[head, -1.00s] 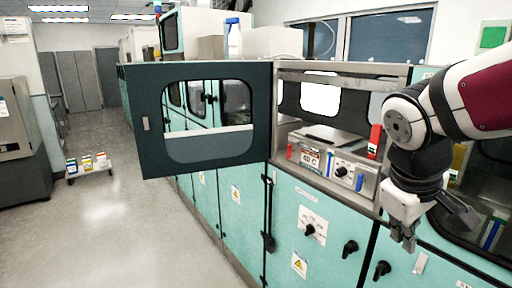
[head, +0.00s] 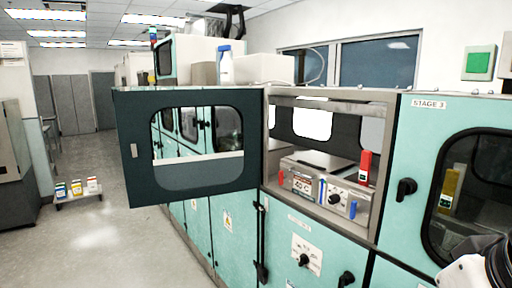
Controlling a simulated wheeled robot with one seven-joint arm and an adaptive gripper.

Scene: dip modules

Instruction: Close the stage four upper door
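An upper cabinet door (head: 130,175) stands wide open, swung out to the left of its compartment. I see its dark inner face, with a rounded window and a small pale latch plate near its free left edge. Its right edge is at the left side of the open compartment (head: 372,215). No stage number shows on it; the closed door to the right is labelled "STAGE 3" (head: 429,103). My gripper is out of view. Only a white and black part of my arm shows in the bottom right corner, apart from the open door.
The compartment holds a metal unit with a knob (head: 338,198) and a red-handled item (head: 365,167). Closed teal lower doors with black handles (head: 346,279) run below. A low trolley with boxes (head: 78,197) stands on the left floor. The aisle floor (head: 105,240) is clear.

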